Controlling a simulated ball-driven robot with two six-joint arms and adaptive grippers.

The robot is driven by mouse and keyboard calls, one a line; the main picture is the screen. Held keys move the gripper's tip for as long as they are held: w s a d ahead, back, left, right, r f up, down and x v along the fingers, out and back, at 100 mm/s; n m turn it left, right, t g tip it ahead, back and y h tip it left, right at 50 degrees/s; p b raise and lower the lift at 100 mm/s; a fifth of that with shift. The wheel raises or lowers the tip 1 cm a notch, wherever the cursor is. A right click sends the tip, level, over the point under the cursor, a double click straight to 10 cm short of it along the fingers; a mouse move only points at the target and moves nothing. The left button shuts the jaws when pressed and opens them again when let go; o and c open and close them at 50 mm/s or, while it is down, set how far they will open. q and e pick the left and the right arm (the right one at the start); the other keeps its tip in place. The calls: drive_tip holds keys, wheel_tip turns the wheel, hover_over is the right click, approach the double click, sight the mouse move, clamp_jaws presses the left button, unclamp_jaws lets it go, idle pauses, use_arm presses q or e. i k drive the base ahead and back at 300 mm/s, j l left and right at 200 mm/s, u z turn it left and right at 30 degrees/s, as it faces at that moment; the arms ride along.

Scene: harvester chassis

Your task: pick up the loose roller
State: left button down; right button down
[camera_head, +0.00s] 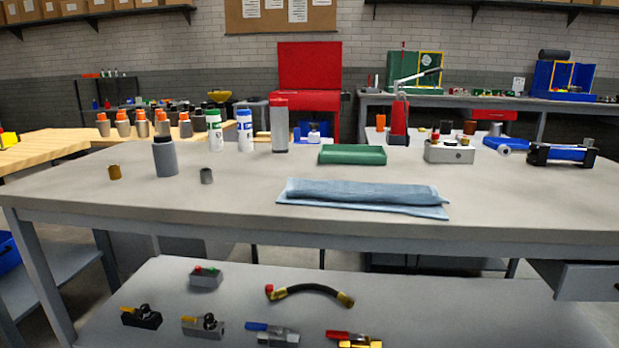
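I cannot make out for certain which thing is the loose roller. Upright on the left of the grey workbench (400,172) stands a grey cylinder with a darker top (165,158). A short brass-coloured cylinder (115,172) stands to its left, and a small grey hollow cylinder (206,176) to its right, both apart from it. A dark cylinder (554,54) lies on top of a blue stand on the back bench. Neither of my grippers shows in the head view.
A lower shelf (420,318) holds valves and a hose (312,291). The bench's front left is clear.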

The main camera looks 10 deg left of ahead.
sight(164, 155)
drive_tip(key=i+j+u, duration=0.25)
drive_tip(key=j, duration=0.15)
drive_tip(key=j+u, duration=0.25)
drive_tip(key=j, duration=0.15)
drive_tip(key=i+j+u, duration=0.25)
drive_tip(key=j, duration=0.1)
